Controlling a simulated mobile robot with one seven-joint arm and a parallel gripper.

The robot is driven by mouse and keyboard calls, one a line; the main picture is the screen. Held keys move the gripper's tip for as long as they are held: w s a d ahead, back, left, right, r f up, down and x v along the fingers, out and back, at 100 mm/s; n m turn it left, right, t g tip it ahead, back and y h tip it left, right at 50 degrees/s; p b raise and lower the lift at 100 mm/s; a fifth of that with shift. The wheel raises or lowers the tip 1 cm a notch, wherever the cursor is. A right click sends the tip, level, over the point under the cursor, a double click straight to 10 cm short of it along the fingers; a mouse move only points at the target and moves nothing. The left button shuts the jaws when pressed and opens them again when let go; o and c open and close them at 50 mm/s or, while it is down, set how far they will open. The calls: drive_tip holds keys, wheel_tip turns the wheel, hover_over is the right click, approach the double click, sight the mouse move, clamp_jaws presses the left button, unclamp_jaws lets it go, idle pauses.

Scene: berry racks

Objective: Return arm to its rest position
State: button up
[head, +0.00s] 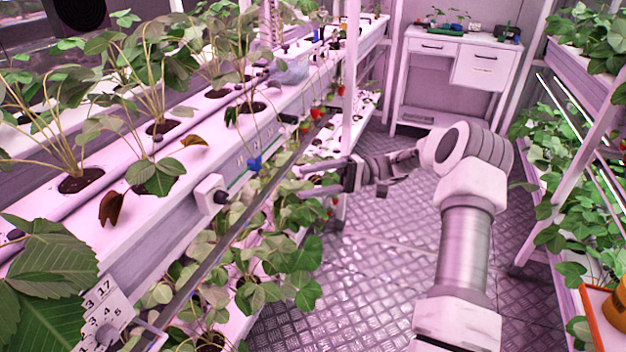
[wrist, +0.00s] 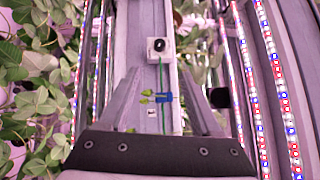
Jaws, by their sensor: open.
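My arm reaches from the lower right over the aisle in the head view, and my gripper (head: 304,180) points left toward the left berry rack (head: 130,215). Its two fingers are apart with nothing between them. In the wrist view my gripper (wrist: 165,105) also shows open.
A white box with a dark knob (head: 211,194) juts from the left rack, with leaves hanging below. A right rack (head: 584,70) full of plants borders the aisle. A white desk (head: 455,72) stands at the far end. The metal floor (head: 375,270) between is clear.

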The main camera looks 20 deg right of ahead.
drive_tip(key=shift+d, duration=0.15)
drive_tip(key=s+a+r+h, duration=0.6)
drive_tip(key=s+a+h, duration=0.3)
drive_tip(key=s+h, duration=0.2)
drive_tip(key=s+d+r+t+h, duration=0.2)
drive_tip(key=s+d+t+h, duration=0.15)
drive_tip(key=s, duration=0.55)
drive_tip(key=s+d+r+t+h, duration=0.2)
drive_tip(key=s+t+h, duration=0.25)
drive_tip(key=s, duration=0.35)
wheel_tip(320, 180, up, 13)
drive_tip(key=p, duration=1.2)
drive_tip(key=shift+a+f, duration=0.1)
